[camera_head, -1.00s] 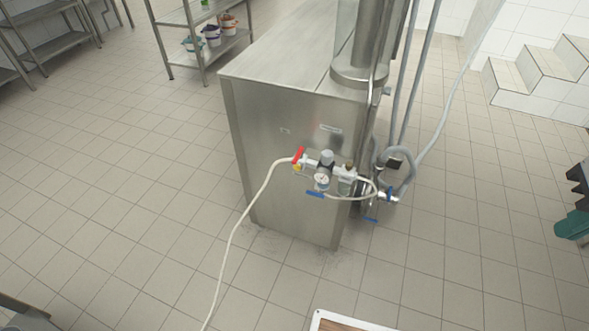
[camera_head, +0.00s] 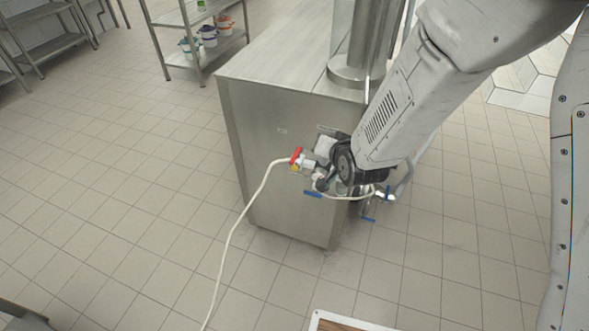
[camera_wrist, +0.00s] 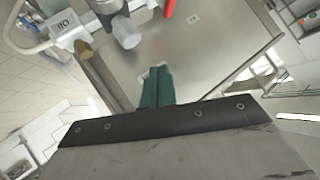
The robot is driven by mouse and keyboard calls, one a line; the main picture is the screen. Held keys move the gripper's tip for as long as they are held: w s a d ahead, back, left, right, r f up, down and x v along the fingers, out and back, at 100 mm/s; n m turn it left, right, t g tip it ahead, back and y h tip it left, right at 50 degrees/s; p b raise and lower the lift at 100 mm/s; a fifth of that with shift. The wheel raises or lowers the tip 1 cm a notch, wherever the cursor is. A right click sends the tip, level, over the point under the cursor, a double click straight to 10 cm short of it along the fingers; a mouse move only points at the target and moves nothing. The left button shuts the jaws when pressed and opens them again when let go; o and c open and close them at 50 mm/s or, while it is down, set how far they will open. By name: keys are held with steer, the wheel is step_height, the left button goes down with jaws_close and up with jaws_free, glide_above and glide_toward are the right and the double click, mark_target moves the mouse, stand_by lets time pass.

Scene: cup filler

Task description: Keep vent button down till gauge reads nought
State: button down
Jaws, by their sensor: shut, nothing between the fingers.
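The air service unit sits on the steel cabinet's end panel. In the head view I see its red lever (camera_head: 296,155) and a small yellow part (camera_head: 295,168) just below it; I cannot tell whether that is the vent button. The gauge face is not visible, so it cannot be read; my arm covers that area. In the wrist view, my gripper (camera_wrist: 158,72) is shut and empty, its teal fingertips in front of the bare panel. The grey regulator (camera_wrist: 122,28) and red lever (camera_wrist: 169,8) lie beyond the tips. No contact between fingertips and a button shows.
A steel cabinet (camera_head: 270,150) bears the unit. A white hose (camera_head: 240,222) runs from it to the floor. A blue-handled valve (camera_head: 313,194) sits low on the unit. Shelving (camera_head: 180,22) with small buckets stands behind. Tiled floor at left is open.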

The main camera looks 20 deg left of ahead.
mark_target(294, 168)
steer(key=s+a+f+t+y, duration=0.1)
steer(key=s+a+f+y, duration=0.1)
steer(key=s+a+f, duration=0.3)
steer(key=s+a+f+t+y, duration=0.1)
steer(key=s+a+f, duration=0.3)
steer(key=f, duration=0.5)
steer(key=shift+s+a+f+n+y, duration=0.35)
steer(key=shift+s+y, duration=0.35)
steer(key=shift+y, duration=0.2)
steer(key=w, duration=0.8)
steer(key=shift+w+d, duration=0.35)
steer(key=shift+w, duration=0.05)
stand_by(0.4)
steer(key=shift+w, duration=0.4)
steer(key=shift+w+d, duration=0.1)
steer(key=shift+w, duration=0.4)
stand_by(3.2)
